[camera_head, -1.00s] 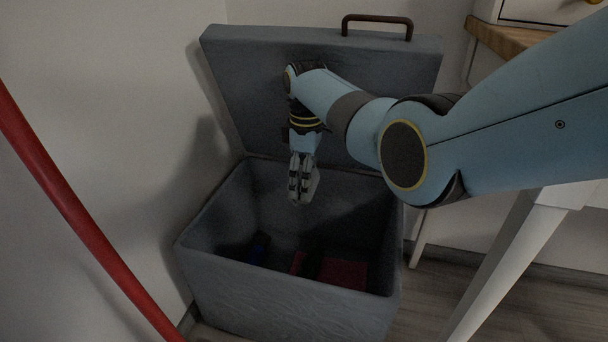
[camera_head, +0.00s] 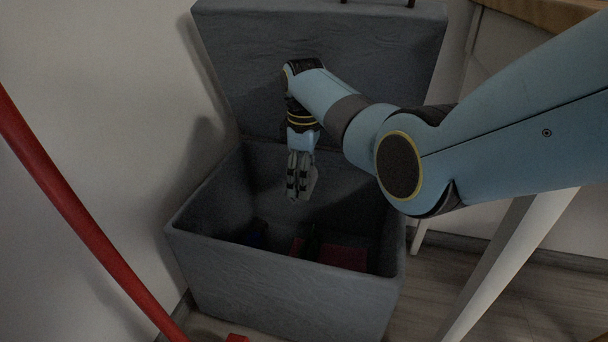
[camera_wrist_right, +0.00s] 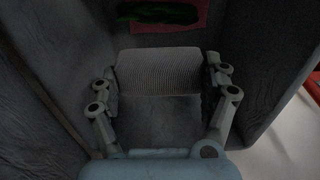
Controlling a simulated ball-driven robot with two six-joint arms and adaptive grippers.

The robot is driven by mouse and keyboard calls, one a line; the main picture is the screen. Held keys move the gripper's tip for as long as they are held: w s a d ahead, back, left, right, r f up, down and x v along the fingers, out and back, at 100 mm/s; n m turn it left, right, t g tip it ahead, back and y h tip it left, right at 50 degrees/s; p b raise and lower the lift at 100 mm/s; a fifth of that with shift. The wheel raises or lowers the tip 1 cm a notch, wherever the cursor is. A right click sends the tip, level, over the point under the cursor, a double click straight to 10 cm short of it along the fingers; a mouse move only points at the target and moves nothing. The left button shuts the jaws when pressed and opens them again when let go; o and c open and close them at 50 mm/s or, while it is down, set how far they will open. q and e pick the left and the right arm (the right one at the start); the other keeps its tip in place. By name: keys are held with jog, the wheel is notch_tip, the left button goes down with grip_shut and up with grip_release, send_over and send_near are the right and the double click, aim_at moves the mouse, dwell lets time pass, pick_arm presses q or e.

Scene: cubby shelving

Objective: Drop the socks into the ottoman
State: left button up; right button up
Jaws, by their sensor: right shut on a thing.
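The grey ottoman (camera_head: 285,290) stands open, its lid (camera_head: 330,50) raised at the back. My right gripper (camera_head: 298,192) points down into the ottoman's opening, above its floor. In the right wrist view, this gripper (camera_wrist_right: 162,82) is shut on the socks (camera_wrist_right: 160,68), a grey ribbed bundle between the two fingers. In the head view the socks can hardly be told from the grey fingers. My left gripper is not in view.
A red pole (camera_head: 80,225) crosses the left side. A white table leg (camera_head: 505,265) stands at the right.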

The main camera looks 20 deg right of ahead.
jog(key=o, duration=1)
jog(key=shift+r, duration=0.1)
notch_tip(320, 180, up, 7)
jog(key=shift+r, duration=0.15)
